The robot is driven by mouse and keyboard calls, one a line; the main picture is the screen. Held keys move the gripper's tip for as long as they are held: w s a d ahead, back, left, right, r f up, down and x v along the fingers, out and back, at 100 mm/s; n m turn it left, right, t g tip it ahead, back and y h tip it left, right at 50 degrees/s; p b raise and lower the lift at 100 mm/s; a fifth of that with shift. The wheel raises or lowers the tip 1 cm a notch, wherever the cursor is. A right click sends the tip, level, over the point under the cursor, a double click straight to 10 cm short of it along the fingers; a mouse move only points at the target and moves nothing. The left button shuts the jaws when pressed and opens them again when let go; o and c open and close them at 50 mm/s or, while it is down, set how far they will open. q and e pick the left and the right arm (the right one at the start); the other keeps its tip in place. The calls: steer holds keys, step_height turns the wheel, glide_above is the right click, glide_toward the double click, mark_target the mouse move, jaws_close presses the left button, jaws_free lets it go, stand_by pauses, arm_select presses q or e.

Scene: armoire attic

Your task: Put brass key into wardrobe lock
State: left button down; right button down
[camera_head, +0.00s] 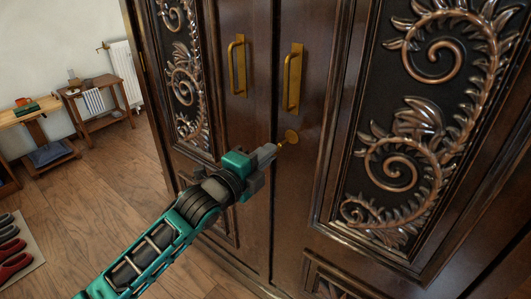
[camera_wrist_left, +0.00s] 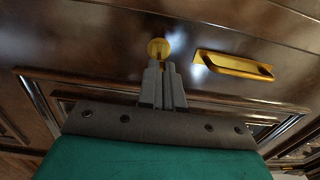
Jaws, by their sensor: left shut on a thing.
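The dark wooden wardrobe (camera_head: 320,130) has a round brass lock plate (camera_head: 292,136) on its right door, below the door handle. My left gripper (camera_head: 272,151) is shut on the brass key (camera_head: 281,143), just in front and to the left of the plate. Only a thin bit of the key shows, pointing at the plate; the fingers hide the rest. I cannot tell whether its tip is inside the lock. In the left wrist view the closed fingers (camera_wrist_left: 161,66) lie just below the lock plate (camera_wrist_left: 158,46). My right gripper is not in view.
Two brass handles stand out from the doors, the left one (camera_head: 237,65) and the right one (camera_head: 292,78). The right handle also shows close by in the left wrist view (camera_wrist_left: 232,66). Raised carved panels flank them. Wooden benches (camera_head: 100,103) and shoes (camera_head: 10,240) are far left.

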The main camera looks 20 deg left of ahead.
arm_select(q)
steer(key=shift+w, duration=0.15)
steer(key=shift+w+d, duration=0.2)
steer(key=shift+w, duration=0.35)
steer(key=shift+w+d, duration=0.2)
steer(key=shift+w, duration=0.25)
steer(key=shift+w+d, duration=0.2)
steer(key=shift+w, duration=0.3)
steer(key=shift+w+d, duration=0.1)
steer(key=shift+w, duration=0.2)
steer(key=c, duration=1.2)
jaws_free()
